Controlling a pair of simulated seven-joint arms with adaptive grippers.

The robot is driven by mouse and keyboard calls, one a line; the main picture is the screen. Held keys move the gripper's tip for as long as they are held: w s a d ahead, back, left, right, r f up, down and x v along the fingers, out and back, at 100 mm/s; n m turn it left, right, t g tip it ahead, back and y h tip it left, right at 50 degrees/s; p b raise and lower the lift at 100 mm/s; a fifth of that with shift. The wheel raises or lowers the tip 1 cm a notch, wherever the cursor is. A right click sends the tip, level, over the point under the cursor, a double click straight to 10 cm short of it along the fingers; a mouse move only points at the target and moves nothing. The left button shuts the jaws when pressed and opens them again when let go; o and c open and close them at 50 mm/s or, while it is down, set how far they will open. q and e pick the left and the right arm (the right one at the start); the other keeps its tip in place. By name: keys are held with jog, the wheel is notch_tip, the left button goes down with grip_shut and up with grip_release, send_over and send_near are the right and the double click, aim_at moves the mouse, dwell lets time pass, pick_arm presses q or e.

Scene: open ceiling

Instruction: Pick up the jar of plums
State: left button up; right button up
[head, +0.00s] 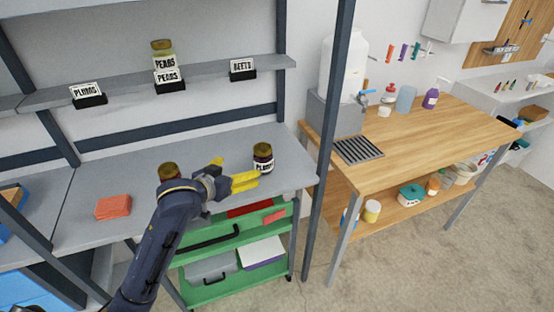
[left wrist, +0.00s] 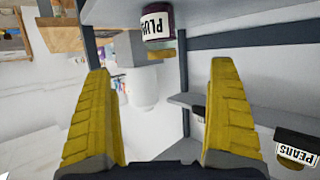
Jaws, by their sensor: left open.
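The jar of plums (head: 263,159) stands upright on the grey shelf surface, with a dark body, a gold lid and a white label. In the left wrist view the jar (left wrist: 157,24) appears upside down at the top, beyond the fingertips. My left gripper (head: 243,177) has yellow fingers and is open, just left of the jar and apart from it. In the left wrist view the open fingers (left wrist: 163,85) have nothing between them. Another jar with a gold lid (head: 168,171) is mostly hidden behind my left arm. My right gripper is not in view.
A jar of pears (head: 163,55) stands on the upper shelf (head: 210,73), with label holders for plums, pears and beets. An orange stack (head: 113,207) lies on the grey surface at left. A dark post (head: 328,110) stands right of the plums jar. A green cart (head: 235,238) is below.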

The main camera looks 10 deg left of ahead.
aim_at(263, 156)
pick_arm(q)
jog(key=x, duration=1.7)
jog(key=shift+r, duration=0.1)
jog(key=shift+r, duration=0.1)
jog(key=c, duration=1.7)
